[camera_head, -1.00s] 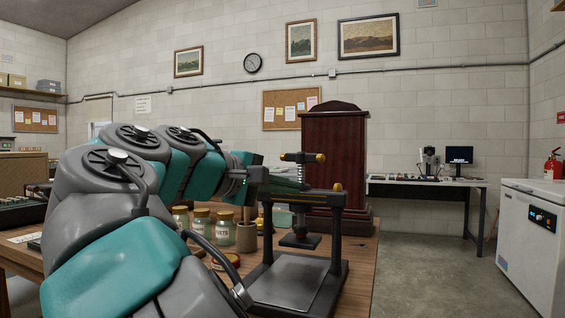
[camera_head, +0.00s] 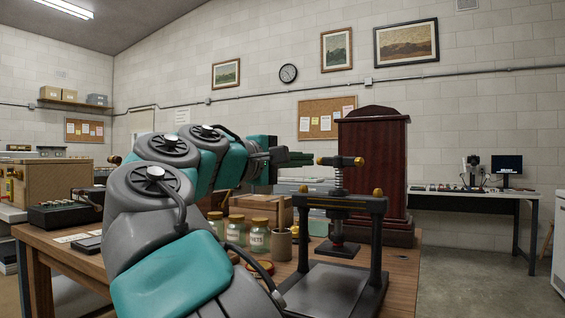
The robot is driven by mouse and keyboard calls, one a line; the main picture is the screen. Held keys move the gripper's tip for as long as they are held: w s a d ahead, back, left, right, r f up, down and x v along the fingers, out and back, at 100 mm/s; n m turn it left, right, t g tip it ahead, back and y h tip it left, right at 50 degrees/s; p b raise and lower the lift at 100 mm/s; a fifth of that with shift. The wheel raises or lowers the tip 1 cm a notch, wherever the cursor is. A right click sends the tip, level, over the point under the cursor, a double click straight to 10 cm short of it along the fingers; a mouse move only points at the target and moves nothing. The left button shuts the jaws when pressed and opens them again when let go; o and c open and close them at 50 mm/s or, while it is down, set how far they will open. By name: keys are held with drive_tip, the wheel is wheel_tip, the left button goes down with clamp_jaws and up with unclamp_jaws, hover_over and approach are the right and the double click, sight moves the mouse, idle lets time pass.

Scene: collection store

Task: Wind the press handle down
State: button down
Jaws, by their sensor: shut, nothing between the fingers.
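The press (camera_head: 376,245) is a dark metal frame standing on the wooden table, with a flat grey base plate (camera_head: 325,285). Its handle (camera_head: 341,161) is a short dark crossbar with brass knobs, on top of a threaded spindle. The dark pressing plate (camera_head: 337,248) hangs above the base plate with a gap between them. My gripper (camera_head: 306,158) is left of the handle, at about the height of its left knob. It is shut and empty. Its tips are close to the left knob; I cannot tell whether they touch.
Several glass jars (camera_head: 258,235) and a brown cup (camera_head: 281,243) stand left of the press. A tall dark-red wooden cabinet (camera_head: 372,170) stands close behind it. My arm hides part of the wooden table (camera_head: 404,265).

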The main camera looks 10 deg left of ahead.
sight(325, 159)
drive_tip(key=shift+x, duration=2.05)
